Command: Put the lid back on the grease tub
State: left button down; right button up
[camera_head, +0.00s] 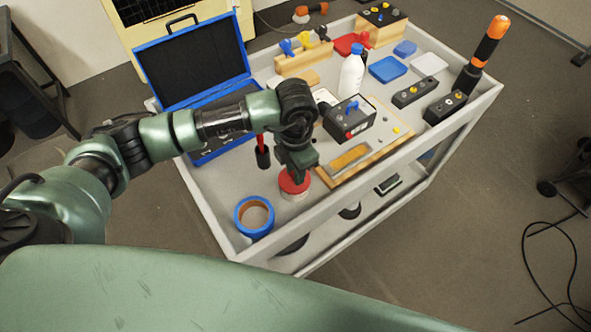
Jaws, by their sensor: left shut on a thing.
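The grease tub (294,195) is a small, pale, round tub on the cart's top near its front edge, right of a blue ring. The red lid (290,186) shows at the top of the tub, just under my left gripper (297,174). My left gripper points down and is shut on the red lid; the fingers and wrist hide part of it. The lid looks level and at the tub's rim, but I cannot tell if it is fully seated. My right gripper is not in view.
On the grey cart (215,198), a blue tape-like ring (241,220) stands left of the tub. A wooden board (362,171) and a dark box (352,120) lie to the right. An open blue case (193,62) is behind my arm. A raised rim edges the cart.

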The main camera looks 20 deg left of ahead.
pick_arm(q)
jog(key=c, duration=1.2)
grip_release()
jog(key=shift+o, duration=0.2)
jog(key=o, duration=0.5)
jog(key=shift+r, duration=0.15)
jog(key=shift+r+p, duration=1.95)
jog(key=shift+r, duration=1.4)
jog(key=shift+c, duration=0.4)
grip_shut()
